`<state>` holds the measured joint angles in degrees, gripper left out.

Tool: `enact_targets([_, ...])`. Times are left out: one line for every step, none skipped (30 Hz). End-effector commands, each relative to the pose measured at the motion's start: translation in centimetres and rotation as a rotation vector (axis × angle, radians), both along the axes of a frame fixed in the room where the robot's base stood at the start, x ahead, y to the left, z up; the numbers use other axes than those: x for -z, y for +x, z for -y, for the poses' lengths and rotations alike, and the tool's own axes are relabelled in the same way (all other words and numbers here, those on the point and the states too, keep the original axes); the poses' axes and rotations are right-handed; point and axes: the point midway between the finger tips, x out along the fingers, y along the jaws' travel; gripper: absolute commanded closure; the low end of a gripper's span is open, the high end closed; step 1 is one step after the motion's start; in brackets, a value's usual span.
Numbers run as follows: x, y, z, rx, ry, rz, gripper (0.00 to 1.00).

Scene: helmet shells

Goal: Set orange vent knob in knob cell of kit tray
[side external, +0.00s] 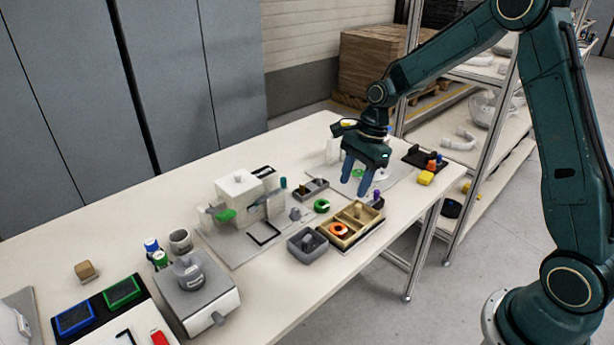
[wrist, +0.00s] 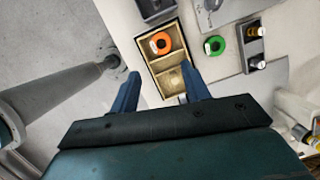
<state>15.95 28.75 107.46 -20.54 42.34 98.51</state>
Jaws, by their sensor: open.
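The wrist view shows the knob (wrist: 160,43) inside the tray walls (wrist: 142,46), in the cell farther from my gripper. A beige piece sits in the other cell, beyond a divider. My gripper (side external: 355,188) is open, with its fingers pointing down above and behind the tray. In the wrist view my fingertips (wrist: 160,71) are apart with nothing between them, and the knob shows beyond them.
A green ring (side external: 321,206) lies beside the tray. A grey bin (side external: 307,246) stands close to its left. A small dark two-cell holder (side external: 311,190) and a white fixture (side external: 240,190) are behind. Yellow and orange pieces (side external: 426,178) lie to the right. The table's front edge is close.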

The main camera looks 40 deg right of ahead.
Motion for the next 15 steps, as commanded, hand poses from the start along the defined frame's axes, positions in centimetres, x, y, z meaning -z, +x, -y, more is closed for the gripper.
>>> enact_targets([-0.6,-0.2,-0.2,-0.022,-0.008,0.013,0.53])
enact_targets([-1.1,-0.3,-0.3,-0.04,-0.013,0.022,0.53])
enact_targets([-1.6,-0.6,-0.4,-0.066,-0.021,0.034,0.53])
enact_targets([-2.1,-0.9,-0.6,-0.09,-0.028,0.046,0.53])
enact_targets([-2.7,-1.1,-0.7,-0.114,-0.037,0.057,0.53])
enact_targets([-3.5,-1.5,-0.9,-0.15,-0.049,0.074,0.53])
enact_targets([-4.1,-1.8,-1.0,-0.181,-0.059,0.087,0.53])
enact_targets([-4.7,-2.2,-1.2,-0.213,-0.069,0.101,0.53])
enact_targets([-5.6,-2.8,-1.5,-0.257,-0.084,0.12,0.53])
enact_targets([-6.2,-3.2,-1.6,-0.29,-0.095,0.133,0.53])
enact_targets([-6.9,-3.6,-1.8,-0.325,-0.108,0.149,0.53])
enact_targets([-7.7,-4.3,-2.0,-0.373,-0.123,0.168,0.53])
enact_targets([-8.3,-4.7,-2.2,-0.406,-0.136,0.182,0.53])
enact_targets([-8.9,-5.2,-2.4,-0.44,-0.148,0.195,0.53])
enact_targets([-9.6,-5.9,-2.6,-0.486,-0.164,0.214,0.53])
